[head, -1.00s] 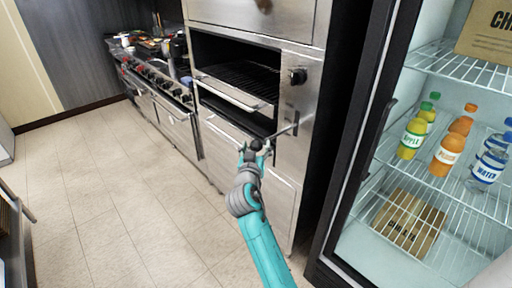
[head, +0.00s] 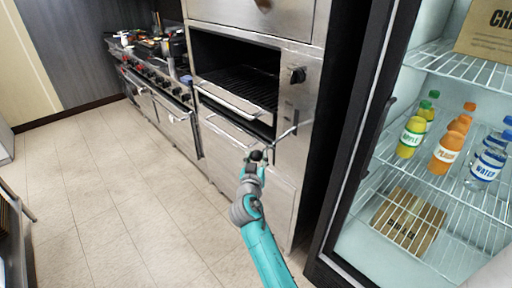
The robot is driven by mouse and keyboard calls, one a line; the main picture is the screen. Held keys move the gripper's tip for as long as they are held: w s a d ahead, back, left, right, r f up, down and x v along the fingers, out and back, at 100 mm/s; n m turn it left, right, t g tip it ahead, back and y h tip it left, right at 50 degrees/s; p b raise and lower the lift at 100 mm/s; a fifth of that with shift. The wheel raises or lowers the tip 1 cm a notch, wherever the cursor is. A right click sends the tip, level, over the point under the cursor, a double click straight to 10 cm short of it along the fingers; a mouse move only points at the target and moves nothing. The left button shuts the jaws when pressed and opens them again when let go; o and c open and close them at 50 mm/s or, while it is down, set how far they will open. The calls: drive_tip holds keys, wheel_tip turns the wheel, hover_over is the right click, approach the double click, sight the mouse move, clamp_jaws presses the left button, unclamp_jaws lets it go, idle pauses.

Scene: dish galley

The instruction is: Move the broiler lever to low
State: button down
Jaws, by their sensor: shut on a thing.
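The broiler (head: 304,105) is a steel unit with an open dark cavity and a grill rack (head: 235,98) inside. Its lever (head: 283,134) is a thin metal rod that comes out of a slot on the right front panel and slopes down to the left toward a dark knob. My gripper (head: 257,157) is at the knob end of the lever, in front of the lower part of the broiler. It is shut on the lever's end. The fingers are small here and hide part of the knob.
A black dial (head: 297,75) sits above the lever's slot. A range (head: 160,85) with red knobs stands to the left. An open glass-fronted fridge (head: 425,170) with bottles stands close on the right. The tiled floor (head: 110,190) is clear.

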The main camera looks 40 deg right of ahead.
drive_tip(key=shift+d+f, duration=0.2)
drive_tip(key=shift+f, duration=0.75)
drive_tip(key=shift+d+f, duration=0.2)
drive_tip(key=shift+f, duration=0.7)
drive_tip(key=c, duration=0.6)
unclamp_jaws()
drive_tip(key=shift+w+d+f, duration=0.15)
drive_tip(key=shift+w, duration=0.05)
drive_tip(key=v, duration=1.2)
drive_tip(key=shift+s, duration=0.1)
